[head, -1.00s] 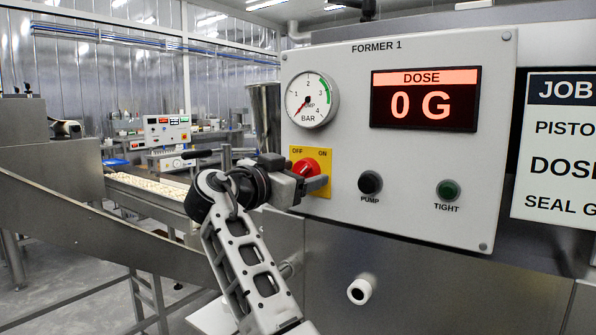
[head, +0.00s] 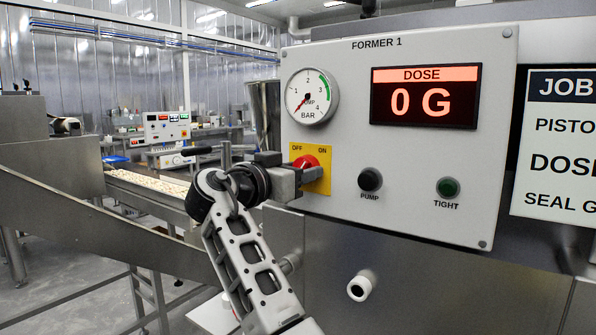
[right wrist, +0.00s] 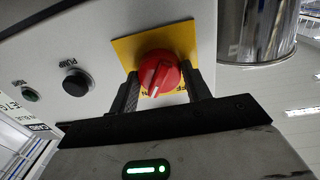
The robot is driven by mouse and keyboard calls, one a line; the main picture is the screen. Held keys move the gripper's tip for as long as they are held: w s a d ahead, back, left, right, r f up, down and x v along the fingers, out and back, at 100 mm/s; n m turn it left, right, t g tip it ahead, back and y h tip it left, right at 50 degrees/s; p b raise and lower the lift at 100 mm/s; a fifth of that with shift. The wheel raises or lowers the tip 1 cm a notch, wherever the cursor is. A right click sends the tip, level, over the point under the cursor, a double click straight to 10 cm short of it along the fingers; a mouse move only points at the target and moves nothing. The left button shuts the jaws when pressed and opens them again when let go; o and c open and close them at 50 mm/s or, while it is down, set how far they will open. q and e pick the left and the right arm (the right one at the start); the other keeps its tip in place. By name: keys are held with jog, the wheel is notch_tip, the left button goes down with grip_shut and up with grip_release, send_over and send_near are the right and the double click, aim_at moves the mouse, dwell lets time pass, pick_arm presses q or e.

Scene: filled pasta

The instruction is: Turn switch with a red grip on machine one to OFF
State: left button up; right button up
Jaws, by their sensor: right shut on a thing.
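The red grip of the switch (head: 308,161) sits on a yellow plate on the panel marked FORMER 1. The plate carries OFF at the left and ON at the right. My right gripper (head: 308,176) is at the switch, its fingers covering the grip's lower part in the head view. In the right wrist view, the red grip (right wrist: 158,73) is between the two fingers, which are shut on it. That view is upside down; the white mark on the grip appears to point towards the ON side. My left gripper is not in view.
The panel (head: 420,190) also carries a pressure gauge (head: 312,97), a dose display reading 0 G (head: 423,97), a black PUMP button (head: 370,180) and a green TIGHT button (head: 447,187). A white nozzle-like part (head: 361,287) sticks out below. A conveyor (head: 150,184) runs at the left.

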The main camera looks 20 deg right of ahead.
pick_arm(q)
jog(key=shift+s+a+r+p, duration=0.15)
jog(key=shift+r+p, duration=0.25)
jog(key=shift+p, duration=0.45)
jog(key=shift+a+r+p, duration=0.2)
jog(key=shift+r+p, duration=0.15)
jog(key=shift+p, duration=0.55)
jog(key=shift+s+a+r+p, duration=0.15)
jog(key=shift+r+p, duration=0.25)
jog(key=shift+p, duration=0.45)
pick_arm(e)
jog(key=shift+n+t, duration=0.35)
jog(key=shift+n, duration=3.8)
jog(key=shift+n+t, duration=0.35)
jog(key=shift+n, duration=3.8)
jog(key=o, duration=1)
jog(key=shift+c, duration=0.2)
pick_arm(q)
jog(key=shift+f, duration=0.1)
pick_arm(e)
jog(key=shift+s+f, duration=0.1)
